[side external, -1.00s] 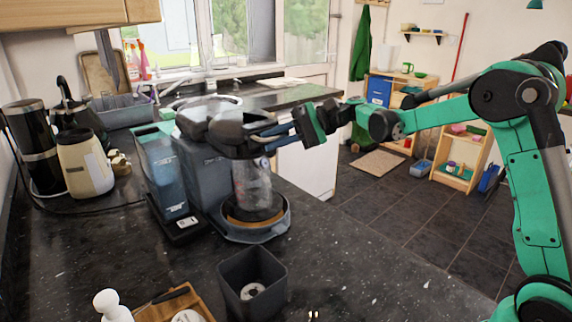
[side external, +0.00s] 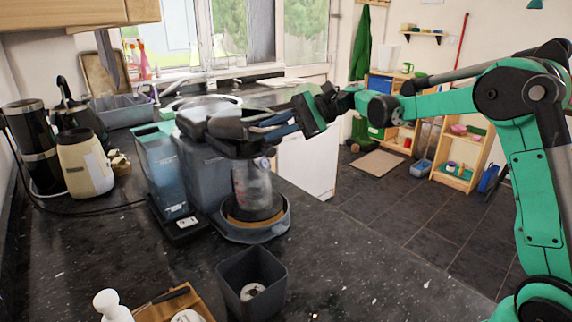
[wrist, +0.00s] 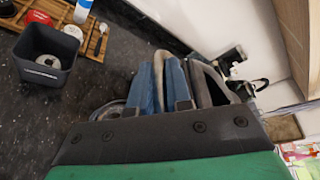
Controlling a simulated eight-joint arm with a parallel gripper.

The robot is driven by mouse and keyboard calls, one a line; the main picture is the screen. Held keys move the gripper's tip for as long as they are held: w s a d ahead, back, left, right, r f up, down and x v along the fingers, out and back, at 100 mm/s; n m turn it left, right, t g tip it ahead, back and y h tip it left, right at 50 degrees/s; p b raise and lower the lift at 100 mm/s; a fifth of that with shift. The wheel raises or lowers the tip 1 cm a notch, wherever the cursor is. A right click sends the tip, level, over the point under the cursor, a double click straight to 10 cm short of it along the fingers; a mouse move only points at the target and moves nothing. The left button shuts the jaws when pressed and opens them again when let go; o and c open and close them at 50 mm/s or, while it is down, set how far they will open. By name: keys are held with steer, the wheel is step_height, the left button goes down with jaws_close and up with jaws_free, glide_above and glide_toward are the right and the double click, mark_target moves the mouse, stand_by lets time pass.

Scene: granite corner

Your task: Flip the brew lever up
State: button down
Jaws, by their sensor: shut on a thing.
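The coffee machine (side external: 205,172) stands on the dark counter, with a clear jug (side external: 250,185) under its dark head (side external: 238,148). My gripper (side external: 272,124) reaches in from the right at the top of the machine's head. Its blue fingers are closed together on the brew lever, which is mostly hidden between them. In the wrist view my gripper (wrist: 167,75) shows two blue fingers with a narrow grey piece between them. A grey curved part of the machine (wrist: 212,80) lies just to their right. The lever's exact angle is hard to tell.
A dark square bin (side external: 252,285) with a pale round thing inside stands in front of the machine. A wooden tray (side external: 172,304) is beside it. A cream kettle (side external: 84,162) and dark canisters stand at the left. The counter's right front is clear.

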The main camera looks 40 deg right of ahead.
steer(key=shift+m+g, duration=0.4)
steer(key=shift+m, duration=0.3)
steer(key=shift+w+r, duration=0.7)
steer(key=shift+r, duration=0.8)
steer(key=shift+w+r, duration=0.7)
steer(key=shift+r, duration=0.85)
steer(key=shift+w+r, duration=0.7)
steer(key=shift+r, duration=0.8)
steer(key=c, duration=0.8)
jaws_free()
